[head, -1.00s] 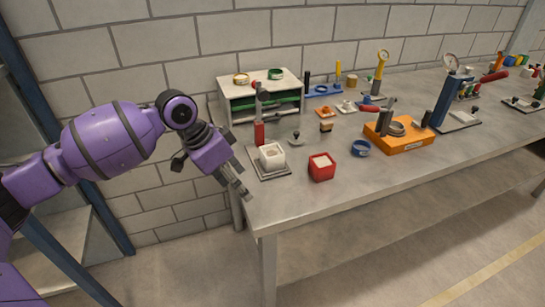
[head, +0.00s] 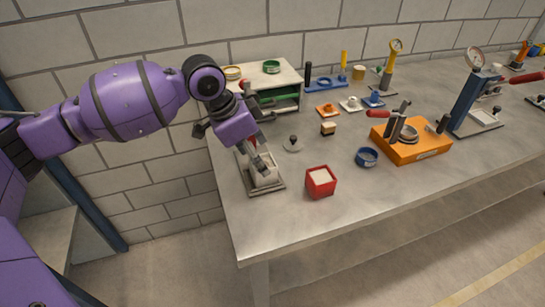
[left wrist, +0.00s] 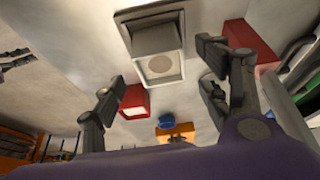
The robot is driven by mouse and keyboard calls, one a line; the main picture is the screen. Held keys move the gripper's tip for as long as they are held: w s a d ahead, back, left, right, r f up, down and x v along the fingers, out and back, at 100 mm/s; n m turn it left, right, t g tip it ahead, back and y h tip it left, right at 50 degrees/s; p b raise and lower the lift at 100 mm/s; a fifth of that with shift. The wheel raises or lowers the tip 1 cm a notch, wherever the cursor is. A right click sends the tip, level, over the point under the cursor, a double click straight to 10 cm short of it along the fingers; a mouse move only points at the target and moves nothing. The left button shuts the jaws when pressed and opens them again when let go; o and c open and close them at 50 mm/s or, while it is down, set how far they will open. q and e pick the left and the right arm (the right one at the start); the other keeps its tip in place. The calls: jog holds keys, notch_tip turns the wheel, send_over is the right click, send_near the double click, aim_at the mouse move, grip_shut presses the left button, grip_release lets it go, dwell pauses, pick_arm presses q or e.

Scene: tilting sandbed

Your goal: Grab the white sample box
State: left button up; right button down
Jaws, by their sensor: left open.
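The white sample box (head: 267,182) sits on a grey plate (head: 279,186) near the bench's left front corner. My left gripper (head: 262,164) hangs over it and hides much of it in the head view. I cannot tell whether a finger touches the box. My right gripper is not in view.
A red box (head: 321,182) with pale fill stands close to the right of the plate. A small shelf unit (head: 265,86) stands behind. A blue ring dish (head: 366,157) and an orange block (head: 410,143) are farther right. The bench's front right is clear.

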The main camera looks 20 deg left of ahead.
aim_at(259, 181)
pick_arm(q)
jog(key=x, duration=0.4)
jog(key=shift+f, duration=0.15)
jog(key=c, duration=1.6)
